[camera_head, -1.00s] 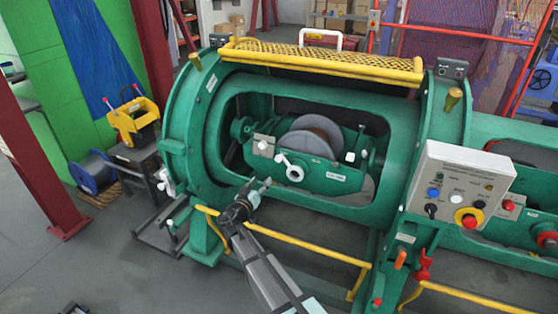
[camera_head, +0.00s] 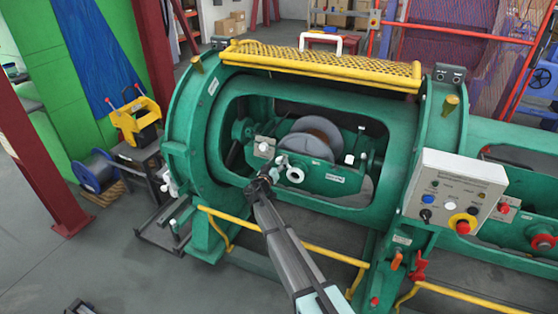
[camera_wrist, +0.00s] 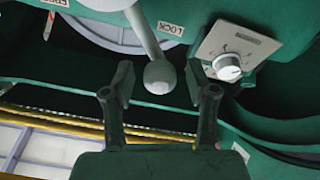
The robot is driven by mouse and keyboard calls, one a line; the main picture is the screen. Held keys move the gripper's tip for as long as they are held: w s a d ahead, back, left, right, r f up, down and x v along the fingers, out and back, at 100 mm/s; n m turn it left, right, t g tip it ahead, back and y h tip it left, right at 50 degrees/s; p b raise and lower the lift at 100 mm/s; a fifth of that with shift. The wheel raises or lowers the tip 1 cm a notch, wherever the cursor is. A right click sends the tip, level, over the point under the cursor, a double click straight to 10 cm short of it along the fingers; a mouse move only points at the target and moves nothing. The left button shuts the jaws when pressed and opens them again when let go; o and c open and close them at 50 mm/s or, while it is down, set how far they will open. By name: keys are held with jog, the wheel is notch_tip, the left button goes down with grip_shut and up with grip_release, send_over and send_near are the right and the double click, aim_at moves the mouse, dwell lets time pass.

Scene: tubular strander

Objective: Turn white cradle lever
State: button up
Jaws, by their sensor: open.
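The white cradle lever (camera_head: 294,174) sits on the front of the green cradle (camera_head: 325,181), inside the drum opening. In the wrist view, its pale rod (camera_wrist: 146,32) ends in a round knob (camera_wrist: 160,76). A LOCK label (camera_wrist: 171,29) is beside the rod, and another label, partly cut off, is at the top left. My gripper (camera_head: 272,171) is at the lever's left end in the head view. In the wrist view my gripper (camera_wrist: 160,84) is open, with the knob between its fingertips in the picture; I see no finger clearly touching it.
A plate with a white dial (camera_wrist: 227,67) is close to the right finger in the wrist view. The green drum frame (camera_head: 222,172) surrounds the opening. A yellow rail (camera_head: 320,252) runs below my arm. A grey control box (camera_head: 457,192) stands at the right.

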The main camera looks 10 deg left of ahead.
jog(key=shift+w+d, duration=0.1)
jog(key=shift+w, duration=0.35)
grip_shut()
